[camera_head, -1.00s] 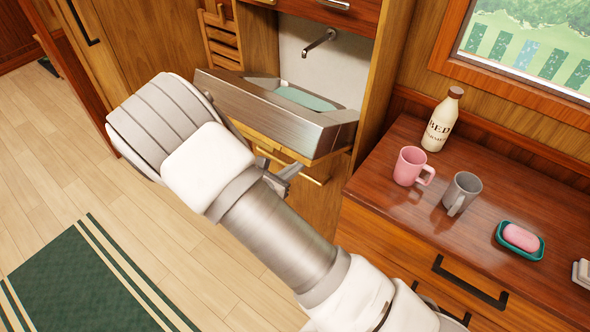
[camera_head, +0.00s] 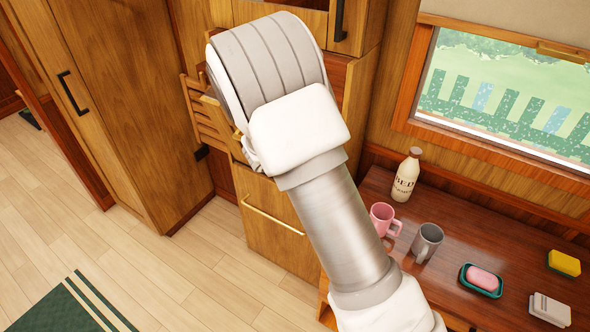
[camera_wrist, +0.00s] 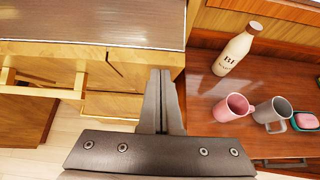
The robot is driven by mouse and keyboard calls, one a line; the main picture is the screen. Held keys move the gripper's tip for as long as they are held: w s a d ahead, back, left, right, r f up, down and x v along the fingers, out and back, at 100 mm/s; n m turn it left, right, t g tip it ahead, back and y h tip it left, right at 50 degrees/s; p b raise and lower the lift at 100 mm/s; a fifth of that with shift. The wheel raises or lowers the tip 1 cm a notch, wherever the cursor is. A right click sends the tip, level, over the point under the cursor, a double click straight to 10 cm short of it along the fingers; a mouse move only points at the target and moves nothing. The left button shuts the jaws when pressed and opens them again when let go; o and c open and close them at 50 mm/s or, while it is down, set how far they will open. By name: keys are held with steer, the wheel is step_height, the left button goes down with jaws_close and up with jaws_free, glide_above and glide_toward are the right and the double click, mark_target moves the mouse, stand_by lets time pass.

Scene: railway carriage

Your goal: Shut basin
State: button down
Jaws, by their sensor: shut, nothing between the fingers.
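The steel basin (camera_wrist: 100,22) shows in the wrist view as a broad brushed-metal surface along the top left, above wooden panels. In the head view my arm covers the basin and its tap, so its tilt cannot be told there. My gripper (camera_wrist: 164,78) is shut and empty in the wrist view, its two fingers together. The fingertips point up, close to the right end of the basin's lower edge in the picture; touch cannot be told. The gripper itself is hidden behind my arm in the head view.
A wooden counter (camera_head: 450,262) at right holds a cream bottle (camera_head: 406,176), pink mug (camera_head: 382,219), grey mug (camera_head: 427,242), soap dish (camera_head: 481,280) and yellow sponge (camera_head: 564,263). A cabinet with a brass handle (camera_head: 272,215) stands below the arm.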

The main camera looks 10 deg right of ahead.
steer(key=w+d+r, duration=0.2)
steer(key=w, duration=0.1)
steer(key=w+d+r+p, duration=0.1)
steer(key=shift+w+d+r, duration=0.2)
steer(key=shift+w+d, duration=0.1)
steer(key=shift+w+d+r, duration=0.2)
steer(key=shift+w+d, duration=0.2)
steer(key=shift+w, duration=0.15)
steer(key=shift+a+f, duration=0.1)
